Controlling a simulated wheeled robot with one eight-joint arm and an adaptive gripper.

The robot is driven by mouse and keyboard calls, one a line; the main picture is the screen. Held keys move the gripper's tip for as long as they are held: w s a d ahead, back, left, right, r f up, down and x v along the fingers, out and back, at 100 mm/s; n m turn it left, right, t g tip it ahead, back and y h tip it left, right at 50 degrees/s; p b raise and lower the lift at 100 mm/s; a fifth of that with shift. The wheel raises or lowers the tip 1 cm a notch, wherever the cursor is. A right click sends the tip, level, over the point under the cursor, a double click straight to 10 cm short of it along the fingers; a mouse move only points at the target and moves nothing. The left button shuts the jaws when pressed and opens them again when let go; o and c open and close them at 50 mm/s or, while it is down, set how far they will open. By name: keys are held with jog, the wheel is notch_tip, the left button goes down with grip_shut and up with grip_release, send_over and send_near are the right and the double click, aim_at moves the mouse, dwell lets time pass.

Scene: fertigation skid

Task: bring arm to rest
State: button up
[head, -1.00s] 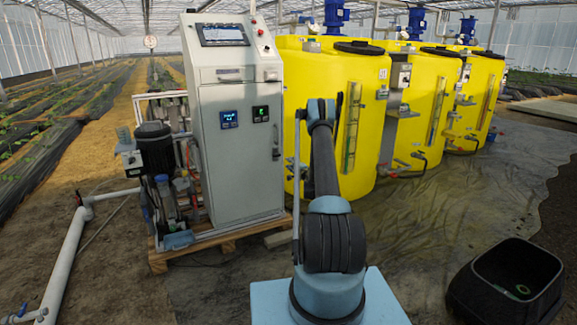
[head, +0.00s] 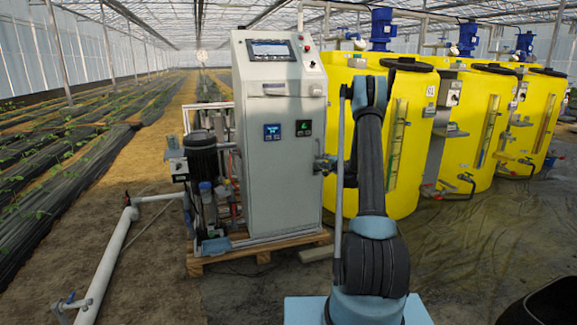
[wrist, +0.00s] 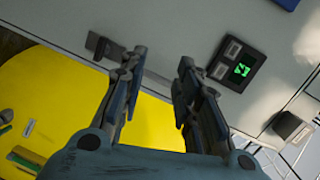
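My gripper (wrist: 158,62) is open in the wrist view, its two dark fingers apart with nothing between them. It faces the pale grey control cabinet (wrist: 190,25); I cannot tell whether it touches it. A small dark fitting (wrist: 97,45) on the cabinet lies just left of the left fingertip. My arm (head: 370,165) is raised and reaches forward, hiding part of the first yellow tank (head: 405,165).
Several yellow tanks with blue motors stand to the right. A dark pump (head: 201,155) and pipework stand left of the cabinet, on a wooden pallet (head: 262,255). A white pipe (head: 105,265) crosses the left floor. A black bin (head: 545,305) is at lower right.

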jog(key=s+a+r+n+g, duration=0.2)
jog(key=s+a+r, duration=0.1)
jog(key=s+r, duration=0.35)
jog(key=s+a+r+n+g, duration=0.2)
jog(key=s+a+r, duration=0.1)
jog(key=s+r, duration=0.3)
jog(key=s+a+r+n+g+h, duration=0.1)
jog(key=s+n, duration=0.1)
jog(key=s, duration=0.8)
jog(key=s+a+r+n+g, duration=0.1)
jog(key=s+a+r+g, duration=0.1)
jog(key=s, duration=0.8)
jog(key=s+d+f+n+g+h, duration=0.1)
jog(key=s+f, duration=0.3)
jog(key=s, duration=0.9)
jog(key=s+d+f+n+g+h, duration=0.1)
jog(key=s+d+f+g+h, duration=0.1)
jog(key=s, duration=1.2)
jog(key=s+d+f+n+g+h, duration=0.1)
jog(key=s+d+f, duration=0.4)
jog(key=s, duration=0.8)
jog(key=shift+s+d+f+n+g+h, duration=0.3)
jog(key=shift+f+g+h, duration=0.25)
jog(key=shift+h, duration=0.65)
jog(key=shift+w+r, duration=0.1)
